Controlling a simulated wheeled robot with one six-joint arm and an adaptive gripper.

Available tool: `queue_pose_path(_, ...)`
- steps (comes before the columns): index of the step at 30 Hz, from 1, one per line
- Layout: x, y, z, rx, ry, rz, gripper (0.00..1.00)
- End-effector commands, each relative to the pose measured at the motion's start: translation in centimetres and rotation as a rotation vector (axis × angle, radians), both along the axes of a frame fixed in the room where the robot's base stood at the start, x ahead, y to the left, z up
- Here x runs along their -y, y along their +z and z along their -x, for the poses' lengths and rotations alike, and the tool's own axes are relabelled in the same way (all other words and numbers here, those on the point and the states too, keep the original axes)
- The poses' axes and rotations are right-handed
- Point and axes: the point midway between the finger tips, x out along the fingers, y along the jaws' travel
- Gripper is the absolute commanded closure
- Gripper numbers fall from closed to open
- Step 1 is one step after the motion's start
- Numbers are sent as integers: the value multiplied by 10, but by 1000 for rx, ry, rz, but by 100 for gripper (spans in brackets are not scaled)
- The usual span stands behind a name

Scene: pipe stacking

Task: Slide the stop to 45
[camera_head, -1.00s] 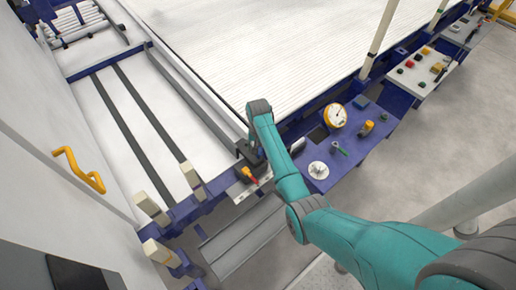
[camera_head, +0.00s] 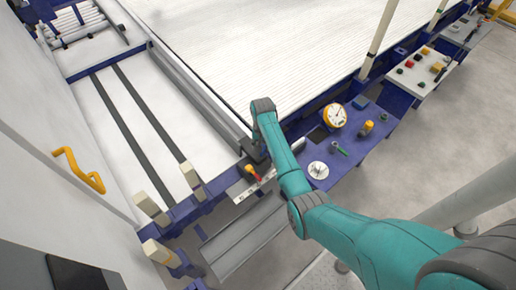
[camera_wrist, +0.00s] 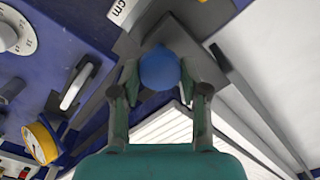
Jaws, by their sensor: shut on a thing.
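A round blue knob (camera_wrist: 160,68) sits on a grey block (camera_wrist: 172,38) in the wrist view; I take these as the stop. My gripper (camera_wrist: 164,88) has a finger on either side of the knob and is shut on it. In the head view my gripper (camera_head: 256,152) is at the lower corner of the white ribbed bed, mostly hidden by my arm. A white scale strip (camera_head: 254,187) lies just below it. The strip's end, marked "cm", shows in the wrist view (camera_wrist: 122,10). The stop's reading cannot be made out.
A red and yellow handle (camera_head: 253,172) stands beside the scale. A blue panel (camera_head: 345,145) to the right bears a yellow-rimmed gauge (camera_head: 335,115), a white dial (camera_head: 318,170) and small knobs. The long grey rail (camera_head: 195,90) runs along the bed's left edge.

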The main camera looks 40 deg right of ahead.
Motion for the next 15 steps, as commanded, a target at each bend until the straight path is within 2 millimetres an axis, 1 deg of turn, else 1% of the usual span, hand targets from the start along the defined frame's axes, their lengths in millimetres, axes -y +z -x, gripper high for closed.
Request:
queue_pose_path(1, 12, 1, 0, 2, -6, 4, 100)
queue_pose_path(3, 24, 0, 0, 1, -5, 2, 100)
queue_pose_path(5, 30, 0, 1, 1, -5, 2, 100)
queue_pose_path(13, 30, 0, 0, 1, -1, 1, 100)
queue_pose_path(14, 30, 0, 0, 1, -1, 1, 48)
queue_pose_path(15, 30, 0, 0, 1, -1, 1, 38)
